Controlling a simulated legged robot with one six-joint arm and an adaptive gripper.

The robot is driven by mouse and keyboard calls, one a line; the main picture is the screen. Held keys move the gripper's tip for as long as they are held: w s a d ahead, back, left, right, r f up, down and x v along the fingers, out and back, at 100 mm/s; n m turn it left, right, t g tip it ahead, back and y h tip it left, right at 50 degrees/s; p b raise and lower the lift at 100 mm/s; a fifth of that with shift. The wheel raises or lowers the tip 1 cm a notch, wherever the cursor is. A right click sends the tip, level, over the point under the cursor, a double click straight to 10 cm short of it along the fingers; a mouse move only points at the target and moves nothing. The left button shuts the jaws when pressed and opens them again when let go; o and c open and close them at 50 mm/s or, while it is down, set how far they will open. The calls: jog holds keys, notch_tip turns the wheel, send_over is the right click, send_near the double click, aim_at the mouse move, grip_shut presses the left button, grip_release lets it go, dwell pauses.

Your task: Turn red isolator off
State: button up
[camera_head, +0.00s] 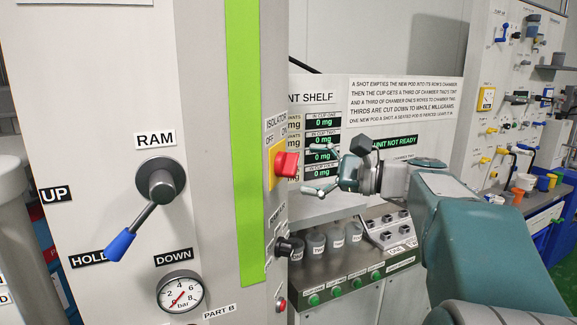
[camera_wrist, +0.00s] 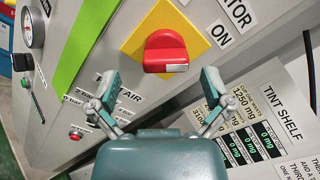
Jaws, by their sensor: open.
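The red isolator (camera_head: 287,164) is a red rotary handle on a yellow plate (camera_head: 272,163) on the side face of the grey cabinet. OFF and ON labels (camera_head: 277,137) sit above it. In the wrist view the red handle (camera_wrist: 166,51) lies ahead of the fingers, with the ON label (camera_wrist: 221,42) to its right. My gripper (camera_head: 324,173) is open and empty, just right of the handle in the head view. In the wrist view its two fingers (camera_wrist: 160,88) are spread wide below the handle, apart from it.
A RAM lever with a blue grip (camera_head: 120,244) and a bar gauge (camera_head: 181,292) are on the cabinet front. A black knob (camera_head: 290,248) and a red button (camera_head: 280,304) sit below the isolator. A tint shelf with several canisters (camera_head: 313,243) stands behind.

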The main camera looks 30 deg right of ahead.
aim_at(297, 167)
jog(key=shift+w+a, duration=0.4)
jog(key=shift+w, duration=0.25)
jog(key=shift+w+f, duration=0.1)
jog(key=shift+w, duration=0.65)
jog(key=shift+a, duration=0.7)
jog(key=c, duration=1)
jog(key=shift+d, duration=0.2)
jog(key=shift+c, duration=0.5)
